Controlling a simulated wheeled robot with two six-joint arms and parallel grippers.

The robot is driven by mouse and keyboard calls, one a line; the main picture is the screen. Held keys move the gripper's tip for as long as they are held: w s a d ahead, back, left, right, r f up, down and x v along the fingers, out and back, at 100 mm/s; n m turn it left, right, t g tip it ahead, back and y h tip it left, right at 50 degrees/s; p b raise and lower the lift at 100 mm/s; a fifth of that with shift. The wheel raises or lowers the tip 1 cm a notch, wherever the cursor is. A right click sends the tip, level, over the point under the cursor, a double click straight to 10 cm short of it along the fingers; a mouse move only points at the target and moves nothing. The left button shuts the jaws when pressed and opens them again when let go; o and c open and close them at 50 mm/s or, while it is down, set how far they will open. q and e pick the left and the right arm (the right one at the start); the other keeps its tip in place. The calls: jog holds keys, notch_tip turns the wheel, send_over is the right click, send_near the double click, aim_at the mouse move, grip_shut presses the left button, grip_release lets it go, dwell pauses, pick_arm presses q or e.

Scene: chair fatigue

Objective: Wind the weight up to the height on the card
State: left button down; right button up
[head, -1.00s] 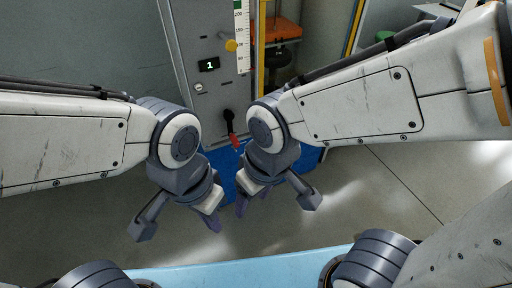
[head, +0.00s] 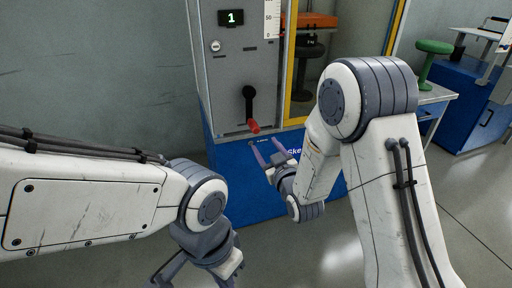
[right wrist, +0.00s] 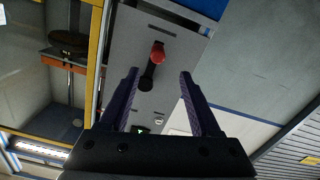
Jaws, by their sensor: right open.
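A black crank (head: 249,100) with a red handle (head: 254,127) is on the grey machine panel (head: 222,85), its handle end hanging down. A green "1" shows on the display (head: 231,18) above it. Part of a white scale (head: 271,18) is at the top. My right gripper (head: 270,149) is open, just below the red handle and not holding it. In the right wrist view, the red handle (right wrist: 158,50) appears beyond and between the spread fingers (right wrist: 158,78). My left gripper (head: 200,272) is low, partly cut off.
A yellow frame (head: 291,60) stands right of the panel, with an orange seat-like part (head: 318,20) behind it. The blue machine base (head: 225,165) is below the panel. Grey floor is open at lower right.

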aim_at(257, 132)
jog(key=b+x, duration=0.1)
jog(key=x, duration=0.9)
jog(key=shift+w+b, duration=0.3)
jog(key=shift+b, duration=0.1)
grip_shut()
jog(key=shift+d, duration=0.1)
dwell(0.8)
